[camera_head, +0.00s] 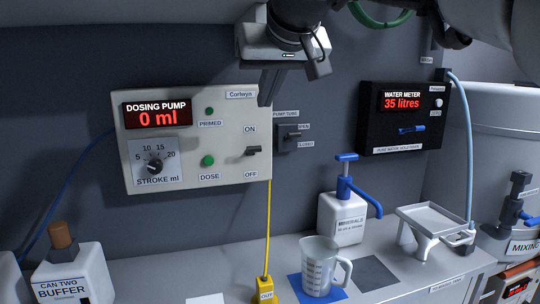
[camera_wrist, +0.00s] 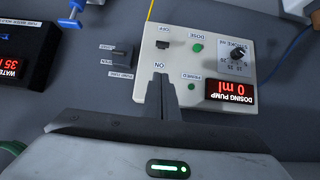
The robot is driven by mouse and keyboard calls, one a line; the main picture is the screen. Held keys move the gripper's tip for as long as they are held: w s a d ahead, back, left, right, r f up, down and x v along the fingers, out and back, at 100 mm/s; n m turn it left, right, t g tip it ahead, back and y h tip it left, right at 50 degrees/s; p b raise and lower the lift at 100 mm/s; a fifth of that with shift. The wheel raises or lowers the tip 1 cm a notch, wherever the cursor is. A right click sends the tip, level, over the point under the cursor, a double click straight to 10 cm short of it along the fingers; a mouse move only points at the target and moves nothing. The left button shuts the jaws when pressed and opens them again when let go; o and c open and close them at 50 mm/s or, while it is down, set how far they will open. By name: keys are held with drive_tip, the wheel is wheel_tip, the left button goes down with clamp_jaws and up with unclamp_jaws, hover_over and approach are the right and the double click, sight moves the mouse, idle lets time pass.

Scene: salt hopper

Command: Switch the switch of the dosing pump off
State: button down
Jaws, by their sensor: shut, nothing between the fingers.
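The dosing pump (camera_head: 222,120) is a cream wall box with a red display reading 0 ml. Its switch (camera_head: 252,151) is a small dark lever at the box's right side, between an ON label above and an OFF label below. I cannot tell for sure which way the lever is set. In the wrist view the pump shows upside down, with the switch (camera_wrist: 163,44) beyond my fingertips. My gripper (camera_head: 265,102) is shut and empty, pointing down near the box's upper right corner. Its fingers (camera_wrist: 161,78) end near the ON label, apart from the lever.
A pump tube switch (camera_head: 289,138) is on the wall just right of the pump. The water meter (camera_head: 403,115) hangs further right. Below stand a minerals bottle (camera_head: 340,222), a measuring jug (camera_head: 318,267), a yellow outlet (camera_head: 265,288) and a buffer can (camera_head: 75,275).

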drive_tip(key=shift+w+a+r, duration=0.1)
drive_tip(key=shift+r, duration=0.05)
drive_tip(key=b, duration=0.2)
hover_over(258, 150)
drive_tip(key=s, duration=0.2)
wheel_tip(258, 150, down, 7)
wheel_tip(258, 150, down, 3)
drive_tip(key=shift+a+f+b, duration=0.1)
drive_tip(key=shift+f+b, duration=0.05)
drive_tip(key=shift+b, duration=0.3)
drive_tip(key=shift+s+d+f+b, duration=0.1)
drive_tip(key=shift+s+f+b, duration=0.35)
drive_tip(key=shift+f, duration=0.25)
drive_tip(key=shift+s+d+f+b, duration=0.1)
drive_tip(key=shift+s+f+b, duration=0.25)
drive_tip(key=shift+f, duration=0.55)
drive_tip(key=shift+s+d+f+b, duration=0.1)
drive_tip(key=shift+s+f+b, duration=0.1)
drive_tip(key=shift+f+b, duration=1.1)
